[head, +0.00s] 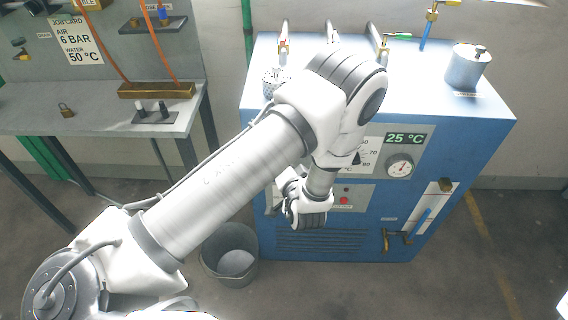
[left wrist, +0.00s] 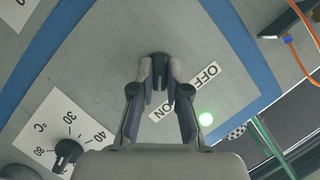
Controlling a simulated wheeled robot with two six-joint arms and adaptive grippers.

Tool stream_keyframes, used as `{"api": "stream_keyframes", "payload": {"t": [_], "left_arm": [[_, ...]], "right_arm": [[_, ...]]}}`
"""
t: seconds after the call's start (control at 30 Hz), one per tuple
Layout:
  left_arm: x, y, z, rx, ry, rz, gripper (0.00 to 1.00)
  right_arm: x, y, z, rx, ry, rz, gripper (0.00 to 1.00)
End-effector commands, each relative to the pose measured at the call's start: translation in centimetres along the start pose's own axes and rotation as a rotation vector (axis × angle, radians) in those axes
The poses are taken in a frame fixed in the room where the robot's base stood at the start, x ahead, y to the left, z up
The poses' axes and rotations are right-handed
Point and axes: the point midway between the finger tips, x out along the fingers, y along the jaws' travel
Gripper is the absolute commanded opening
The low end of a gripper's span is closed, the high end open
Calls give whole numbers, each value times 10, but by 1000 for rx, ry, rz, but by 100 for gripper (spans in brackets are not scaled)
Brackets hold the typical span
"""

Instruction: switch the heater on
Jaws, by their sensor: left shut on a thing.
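The heater is a blue cabinet (head: 470,125) with a grey front panel. In the left wrist view, a dark switch (left wrist: 159,58) stands on the panel beside a white OFF/ON label (left wrist: 211,72). My left gripper (left wrist: 160,82) is shut on this switch; the fingertips cover part of it, so its exact position is hard to tell. A green lamp (left wrist: 206,119) beside the label is lit. A black temperature knob (left wrist: 68,150) sits on a °C scale at the lower left. In the head view my arm hides the gripper and switch. My right gripper is not in view.
The cabinet's display (head: 406,139) reads 25 °C above a round gauge (head: 399,167). A red button (head: 344,201) is lower on the front. A metal pot (head: 467,68) and valves stand on top. A grey bucket (head: 229,256) and a workbench (head: 95,112) are at left.

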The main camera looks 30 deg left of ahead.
Motion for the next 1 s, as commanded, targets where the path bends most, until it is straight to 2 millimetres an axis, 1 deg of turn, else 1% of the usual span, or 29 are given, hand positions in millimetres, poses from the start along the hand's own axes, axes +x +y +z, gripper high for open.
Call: {"api": "stream_keyframes", "payload": {"t": [0.03, 0.53, 0.57, 0.6, 0.63, 0.9, 1.0], "left_arm": [[0, 0, -3, 5, 7, -6, 0], [0, -1, -3, 24, 7, -14, 0], [0, -1, -3, 24, 7, -14, 22], [0, -1, -3, 24, 7, -14, 36], [0, -1, -3, 24, 6, -14, 40], [0, 0, -2, 25, 3, -12, 40], [-2, -5, -6, 25, 4, -13, 40]], "right_arm": [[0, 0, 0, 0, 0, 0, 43], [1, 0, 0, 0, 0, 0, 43], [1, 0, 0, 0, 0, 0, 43], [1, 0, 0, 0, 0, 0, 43], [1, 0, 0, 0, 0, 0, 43], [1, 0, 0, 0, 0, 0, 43], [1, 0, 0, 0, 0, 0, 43]]}}
